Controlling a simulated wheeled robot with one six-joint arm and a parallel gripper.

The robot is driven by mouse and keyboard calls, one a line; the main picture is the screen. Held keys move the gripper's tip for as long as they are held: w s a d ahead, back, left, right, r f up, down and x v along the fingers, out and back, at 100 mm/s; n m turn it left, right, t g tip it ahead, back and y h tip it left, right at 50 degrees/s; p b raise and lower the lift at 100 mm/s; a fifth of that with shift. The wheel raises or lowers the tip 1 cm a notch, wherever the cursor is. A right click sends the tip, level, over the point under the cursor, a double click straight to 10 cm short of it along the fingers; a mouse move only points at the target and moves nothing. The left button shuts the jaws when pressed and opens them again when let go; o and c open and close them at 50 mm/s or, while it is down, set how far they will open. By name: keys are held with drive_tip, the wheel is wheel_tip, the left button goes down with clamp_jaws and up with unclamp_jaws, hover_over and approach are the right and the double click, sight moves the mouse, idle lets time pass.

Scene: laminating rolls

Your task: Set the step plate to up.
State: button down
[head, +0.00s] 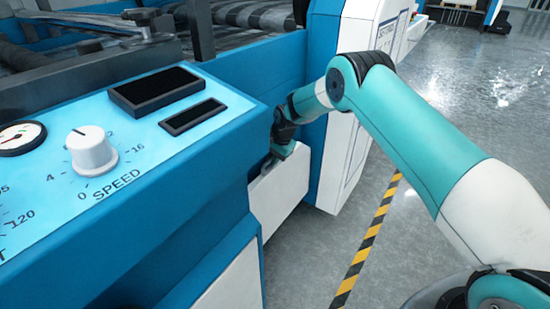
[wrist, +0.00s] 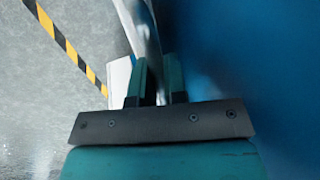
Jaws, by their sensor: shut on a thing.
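A white plate (head: 280,198), which I take for the step plate, stands at the side of the blue machine, below the control panel. Its face looks steep; its exact angle is hard to tell. My gripper (head: 281,150) is at the plate's upper edge, shut on it. In the wrist view, the two teal fingers of my gripper (wrist: 158,78) point away from the camera, with a thin pale strip between them. The fingertips are small and partly hidden in the head view.
The blue panel (head: 140,130) carries a white speed knob (head: 91,151), a gauge and dark displays. A white cabinet (head: 345,150) stands just behind my gripper. Yellow-black floor tape (head: 368,240) runs along the machine; grey floor at the right is open.

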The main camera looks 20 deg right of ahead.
drive_tip(key=shift+s+f, duration=0.15)
drive_tip(key=c, duration=1.2)
unclamp_jaws()
drive_tip(key=p+v, duration=0.3)
drive_tip(key=v, duration=1.4)
drive_tip(key=shift+d+r, duration=0.15)
drive_tip(key=shift+r, duration=0.1)
